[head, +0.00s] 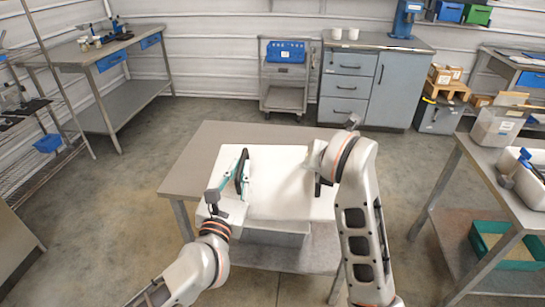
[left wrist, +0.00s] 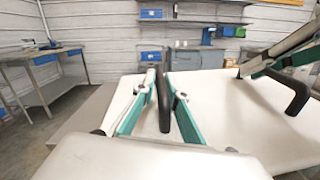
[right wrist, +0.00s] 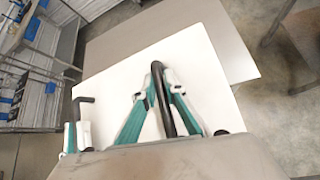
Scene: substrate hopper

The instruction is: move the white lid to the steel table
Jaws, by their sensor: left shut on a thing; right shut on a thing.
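The white lid (head: 275,195) is a broad flat panel with two black bar handles, seen over the grey-topped steel table (head: 230,133) in the head view. My left gripper (head: 240,173) is shut on its left handle (left wrist: 164,98). My right gripper (right wrist: 160,92) is shut on the other handle (right wrist: 163,70); in the head view my right arm mostly hides it. The lid also fills the middle of the left wrist view (left wrist: 225,95).
A side table (head: 470,160) with grey bins (head: 497,127) stands at the right. A workbench (head: 85,52) and a wire rack (head: 40,110) stand at the left. A cart (head: 283,95) and a grey cabinet (head: 347,85) stand at the back. The floor between is clear.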

